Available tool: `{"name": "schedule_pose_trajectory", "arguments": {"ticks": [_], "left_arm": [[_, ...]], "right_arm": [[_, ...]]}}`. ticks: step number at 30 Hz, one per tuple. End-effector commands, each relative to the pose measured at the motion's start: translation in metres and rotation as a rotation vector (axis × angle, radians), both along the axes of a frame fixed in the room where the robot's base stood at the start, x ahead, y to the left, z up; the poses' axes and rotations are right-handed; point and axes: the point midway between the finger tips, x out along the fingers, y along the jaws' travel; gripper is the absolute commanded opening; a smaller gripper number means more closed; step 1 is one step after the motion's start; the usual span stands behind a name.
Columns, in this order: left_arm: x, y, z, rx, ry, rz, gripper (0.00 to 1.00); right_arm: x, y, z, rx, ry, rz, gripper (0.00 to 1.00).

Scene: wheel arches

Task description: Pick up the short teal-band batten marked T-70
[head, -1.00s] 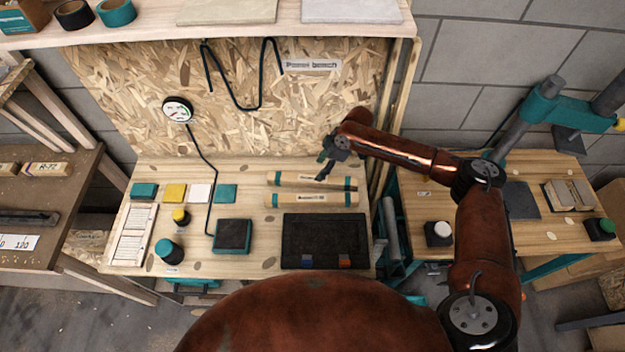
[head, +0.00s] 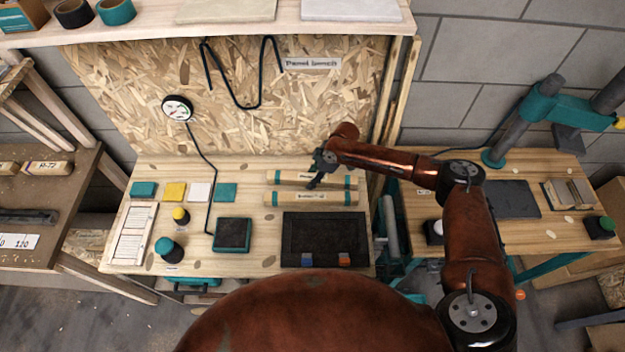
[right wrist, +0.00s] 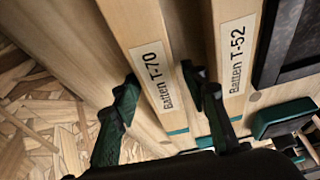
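The T-70 batten (head: 342,182) is pale wood with teal bands and lies on the panel bench, the farther of two parallel battens. Its label "Batten T-70" reads clearly in the right wrist view (right wrist: 146,58). The T-52 batten (head: 285,199) lies beside it on the near side, and also shows in the right wrist view (right wrist: 238,45). My right gripper (head: 315,184) is over the T-70 batten. In the right wrist view its open fingers (right wrist: 165,108) straddle that batten, one finger over the gap towards T-52. Contact cannot be told. My left gripper is out of view.
A dark tray (head: 325,240) sits in front of the battens. The chipboard back panel (head: 300,110) rises behind them. Coloured squares, a teal-edged block (head: 232,235) and small jars stand to the left. A second bench (head: 465,240) is at the right.

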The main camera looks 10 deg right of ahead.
Motion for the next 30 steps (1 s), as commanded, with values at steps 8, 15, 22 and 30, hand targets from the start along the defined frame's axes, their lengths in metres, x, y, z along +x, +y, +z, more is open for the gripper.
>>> {"name": "schedule_pose_trajectory", "arguments": {"ticks": [8, 15, 22, 30], "left_arm": [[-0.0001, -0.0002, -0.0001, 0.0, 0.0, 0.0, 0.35], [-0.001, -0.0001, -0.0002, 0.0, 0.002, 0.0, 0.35], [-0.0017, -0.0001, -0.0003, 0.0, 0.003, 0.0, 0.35], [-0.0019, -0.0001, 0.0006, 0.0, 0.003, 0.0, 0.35]], "right_arm": [[-0.0002, 0.0001, 0.0, 0.0, 0.0, 0.0, 0.2], [-0.0002, 0.0001, 0.0, 0.0, 0.0, 0.0, 0.03], [0.0004, 0.0004, 0.0009, 0.001, -0.002, 0.001, 0.0], [0.0006, 0.0005, 0.0092, 0.001, -0.002, 0.001, 0.0]]}}
